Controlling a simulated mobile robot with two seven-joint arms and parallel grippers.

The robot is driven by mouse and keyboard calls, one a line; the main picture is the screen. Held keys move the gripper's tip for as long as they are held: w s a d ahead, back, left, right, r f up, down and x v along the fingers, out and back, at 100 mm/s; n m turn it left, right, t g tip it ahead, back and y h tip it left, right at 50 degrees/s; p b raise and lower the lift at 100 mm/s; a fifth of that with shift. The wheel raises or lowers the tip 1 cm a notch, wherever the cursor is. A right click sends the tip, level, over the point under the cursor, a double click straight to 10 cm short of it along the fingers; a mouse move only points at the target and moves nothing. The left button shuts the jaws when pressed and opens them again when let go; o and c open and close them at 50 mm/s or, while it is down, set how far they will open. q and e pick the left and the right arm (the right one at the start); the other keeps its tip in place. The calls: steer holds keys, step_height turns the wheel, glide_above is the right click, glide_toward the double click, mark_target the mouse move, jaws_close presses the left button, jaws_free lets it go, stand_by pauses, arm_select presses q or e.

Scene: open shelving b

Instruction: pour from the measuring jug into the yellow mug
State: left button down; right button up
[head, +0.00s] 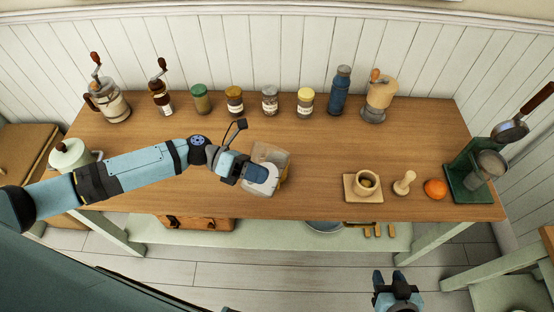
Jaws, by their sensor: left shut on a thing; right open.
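The measuring jug (270,152) is clear, with something yellowish showing low on its right side. My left gripper (262,180) is shut on it near the middle of the table, and gripper and wrist hide much of it. I cannot tell whether the jug touches the table or how far it is tilted. The pale yellow mug (368,190) stands upright on a square tan coaster (349,189), to the right of the jug and apart from it. Its inside looks dark. My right gripper (398,276) is open and empty, below the table's front edge in the picture.
Several jars (235,101), a blue bottle (339,91) and grinders (379,97) line the back. A wooden pestle-like piece (404,183), an orange (435,189) and a green rack (465,185) stand right of the mug. The tabletop between jug and mug is clear.

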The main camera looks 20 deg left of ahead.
arm_select(q)
steer(key=shift+w+r+n, duration=0.2)
steer(key=shift+w+n, duration=0.1)
stand_by(0.9)
steer(key=shift+w+d+r+n+g+p, duration=0.15)
steer(key=shift+w+n+p, duration=0.2)
steer(key=shift+p, duration=0.55)
steer(key=shift+w+r+n+g+p, duration=0.15)
steer(key=shift+w+n+p, duration=0.2)
steer(key=shift+p, duration=0.55)
stand_by(1.1)
steer(key=shift+w+r+p, duration=0.2)
steer(key=shift+w+p, duration=0.05)
steer(key=shift+p, duration=0.45)
stand_by(1.9)
